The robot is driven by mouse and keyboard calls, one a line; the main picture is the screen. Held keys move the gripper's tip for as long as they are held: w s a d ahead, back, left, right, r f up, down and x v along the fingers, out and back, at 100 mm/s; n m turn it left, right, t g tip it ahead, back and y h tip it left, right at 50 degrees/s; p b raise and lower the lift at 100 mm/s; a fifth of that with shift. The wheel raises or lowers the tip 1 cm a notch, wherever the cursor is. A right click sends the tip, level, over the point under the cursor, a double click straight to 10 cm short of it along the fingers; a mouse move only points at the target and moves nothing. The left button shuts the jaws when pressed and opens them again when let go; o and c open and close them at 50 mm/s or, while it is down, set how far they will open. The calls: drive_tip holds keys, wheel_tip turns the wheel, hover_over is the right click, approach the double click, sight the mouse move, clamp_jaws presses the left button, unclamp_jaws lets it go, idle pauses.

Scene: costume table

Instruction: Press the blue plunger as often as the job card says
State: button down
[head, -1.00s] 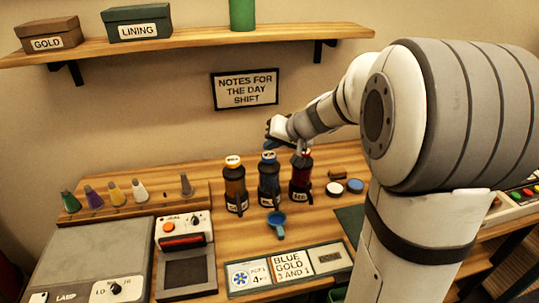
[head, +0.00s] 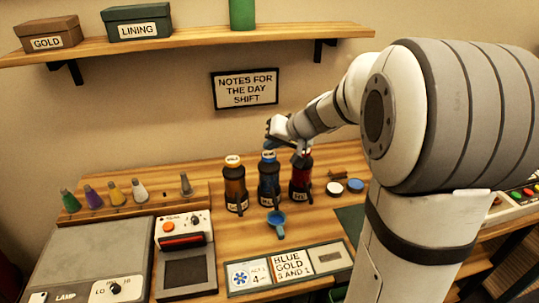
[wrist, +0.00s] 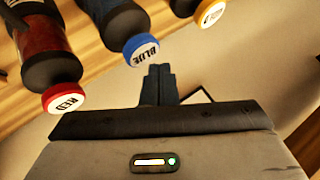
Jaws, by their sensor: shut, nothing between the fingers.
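The blue bottle (head: 268,182) stands upright between the gold and red bottles. Its blue plunger (head: 268,156) is on top, and in the wrist view the plunger's white cap (wrist: 141,49) reads BLUE. My gripper (head: 269,144) is at the blue plunger in the head view; whether it touches is unclear. In the wrist view its fingers (wrist: 158,72) are together and empty, just beside the blue cap. The job card (head: 293,264) reads BLUE GOLD 3 AND 1.
The gold bottle (head: 235,186) is left, the red bottle (head: 300,180) right, both close by. A blue cup (head: 277,224) stands in front. A card with a blue flower mark (head: 249,276) lies left of the job card.

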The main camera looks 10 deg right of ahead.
sight(272, 157)
drive_tip(key=shift+f+b, duration=0.45)
drive_tip(key=shift+b, duration=0.1)
drive_tip(key=shift+f+b, duration=0.8)
drive_tip(key=shift+b, duration=0.2)
idle(0.9)
drive_tip(key=shift+r, duration=0.15)
drive_tip(key=shift+r+p, duration=0.7)
drive_tip(key=shift+r, duration=0.4)
drive_tip(key=shift+r+p, duration=1.5)
drive_tip(key=shift+r, duration=1.05)
drive_tip(key=shift+s, duration=0.1)
